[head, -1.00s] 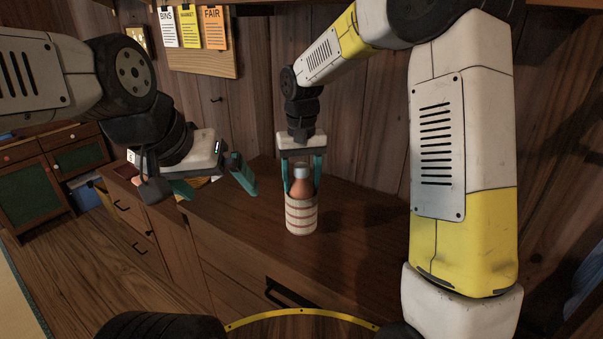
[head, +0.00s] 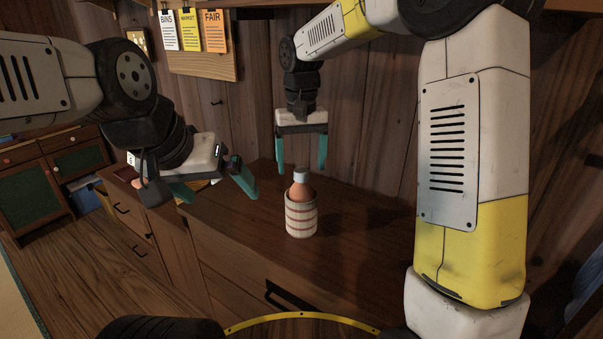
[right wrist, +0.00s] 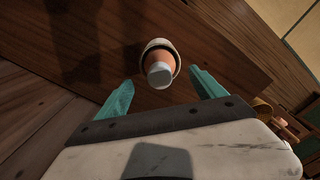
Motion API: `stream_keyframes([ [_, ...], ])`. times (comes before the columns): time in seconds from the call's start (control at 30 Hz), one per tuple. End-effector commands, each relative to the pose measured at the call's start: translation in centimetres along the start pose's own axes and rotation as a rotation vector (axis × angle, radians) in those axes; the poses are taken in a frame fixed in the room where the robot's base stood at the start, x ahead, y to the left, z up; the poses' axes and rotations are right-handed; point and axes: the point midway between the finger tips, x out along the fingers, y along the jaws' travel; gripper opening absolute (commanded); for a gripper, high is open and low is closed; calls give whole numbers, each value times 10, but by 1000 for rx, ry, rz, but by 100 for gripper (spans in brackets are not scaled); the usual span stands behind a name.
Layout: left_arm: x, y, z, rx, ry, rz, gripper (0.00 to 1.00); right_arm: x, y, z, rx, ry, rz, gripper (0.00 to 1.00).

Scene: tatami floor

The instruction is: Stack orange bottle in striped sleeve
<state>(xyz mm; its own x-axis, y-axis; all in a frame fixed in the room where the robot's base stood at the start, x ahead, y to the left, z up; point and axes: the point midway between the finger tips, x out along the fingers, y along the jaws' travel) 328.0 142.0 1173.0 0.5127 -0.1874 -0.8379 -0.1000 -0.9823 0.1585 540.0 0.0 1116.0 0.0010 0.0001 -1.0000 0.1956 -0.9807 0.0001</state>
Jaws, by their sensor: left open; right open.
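The orange bottle (head: 301,188) with a pale cap stands upright inside the striped sleeve (head: 301,219) on the wooden cabinet top. Its shoulder and cap rise above the sleeve's rim; its lower part is hidden. In the right wrist view the bottle (right wrist: 160,71) sits within the sleeve's rim (right wrist: 158,43). My right gripper (head: 301,170) is open and empty, above and behind the bottle, with its fingers apart from it. My left gripper (head: 222,196) is open and empty, left of the sleeve over the cabinet's left part.
The dark wooden cabinet top (head: 350,250) is clear around the sleeve and to its right. A plank wall stands behind it, with a notice board (head: 205,62) of paper cards. A cabinet with green panels (head: 45,185) stands at the left.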

Motion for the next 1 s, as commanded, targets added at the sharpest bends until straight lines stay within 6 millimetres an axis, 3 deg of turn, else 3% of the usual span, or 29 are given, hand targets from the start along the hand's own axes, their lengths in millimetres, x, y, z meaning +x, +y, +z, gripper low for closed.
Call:
stream_keyframes([
  [0.2,0,0,0,0,0,0,100,-42,0,-1,-1,3,-1,79],
  [0.4,0,0,0,0,0,0,100,-60,1,2,0,4,-1,79],
  [0.53,0,0,0,0,0,0,100,-72,14,17,8,40,-12,79],
  [0.77,0,0,0,0,0,0,100,-94,56,86,40,193,-57,79],
  [1.0,0,0,0,0,0,0,100,-88,87,169,89,382,-100,79],
])
